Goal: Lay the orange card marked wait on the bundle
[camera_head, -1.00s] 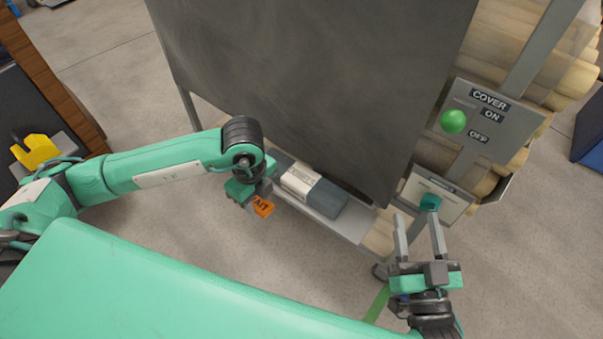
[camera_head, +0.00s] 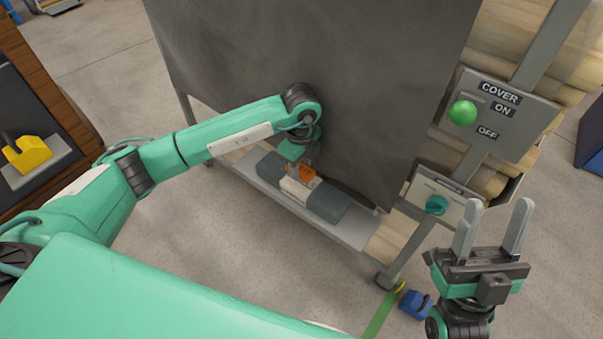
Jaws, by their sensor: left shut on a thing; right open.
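The orange card (camera_head: 306,172) is held in my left gripper (camera_head: 301,170), which is shut on it. Its lettering is too small to read now. The card is directly above or against the pale band of the bundle (camera_head: 325,203); I cannot tell whether it touches. The bundle is a grey-blue roll with a white middle band, lying on the low shelf (camera_head: 345,230) under the dark panel. My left gripper hides part of the band. My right gripper (camera_head: 492,222) is open and empty, at the right in front of the rack.
The large dark panel (camera_head: 320,70) hangs close behind my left gripper. A control plate with a green knob (camera_head: 463,113) reads COVER, ON and OFF. A teal knob (camera_head: 436,205) sits below it. A blue object (camera_head: 415,304) is on the floor. A yellow object (camera_head: 28,154) sits at left.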

